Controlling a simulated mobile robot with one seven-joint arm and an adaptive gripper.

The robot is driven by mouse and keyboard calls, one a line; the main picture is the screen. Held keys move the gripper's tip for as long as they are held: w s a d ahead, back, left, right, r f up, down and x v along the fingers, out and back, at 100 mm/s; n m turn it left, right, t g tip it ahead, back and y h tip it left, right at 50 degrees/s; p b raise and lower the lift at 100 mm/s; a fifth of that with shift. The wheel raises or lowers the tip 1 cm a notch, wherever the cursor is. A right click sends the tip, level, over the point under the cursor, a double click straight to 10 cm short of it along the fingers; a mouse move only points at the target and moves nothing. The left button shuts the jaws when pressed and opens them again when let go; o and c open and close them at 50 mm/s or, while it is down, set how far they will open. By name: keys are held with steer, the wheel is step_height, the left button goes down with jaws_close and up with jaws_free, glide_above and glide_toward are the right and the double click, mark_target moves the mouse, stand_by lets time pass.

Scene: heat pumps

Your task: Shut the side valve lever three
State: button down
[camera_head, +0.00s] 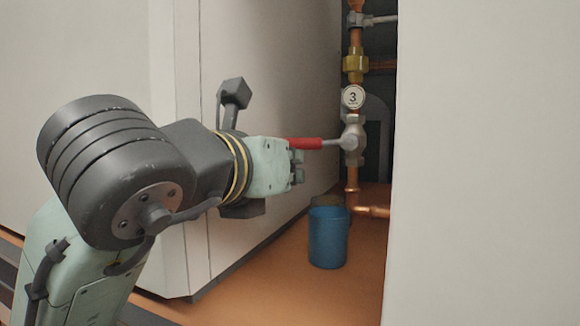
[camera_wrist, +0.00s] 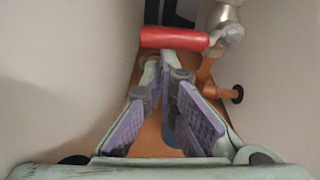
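Valve three is on the vertical copper pipe, under a round tag marked 3 (camera_head: 352,97). Its lever has a red handle (camera_head: 306,143) and points left, roughly level, from the grey valve body (camera_head: 352,140). In the wrist view the red handle (camera_wrist: 173,38) lies crosswise just beyond the fingertips. My gripper (camera_head: 297,168) is at the handle's left end in the head view. In the wrist view my gripper (camera_wrist: 165,78) is open, with a gap between its purple pads and nothing between them. I cannot tell whether a fingertip touches the handle.
A blue bucket (camera_head: 328,238) stands on the orange floor below the valve. A white cabinet wall (camera_head: 265,80) is on the left and a pale panel (camera_head: 480,160) on the right, leaving a narrow gap. Another small grey lever (camera_head: 380,19) is higher on the pipe.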

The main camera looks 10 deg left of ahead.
steer(key=v, duration=1.1)
steer(key=shift+s, duration=0.4)
steer(key=c, duration=2.4)
jaws_free()
steer(key=shift+a+r, duration=0.1)
steer(key=c, duration=1.9)
jaws_free()
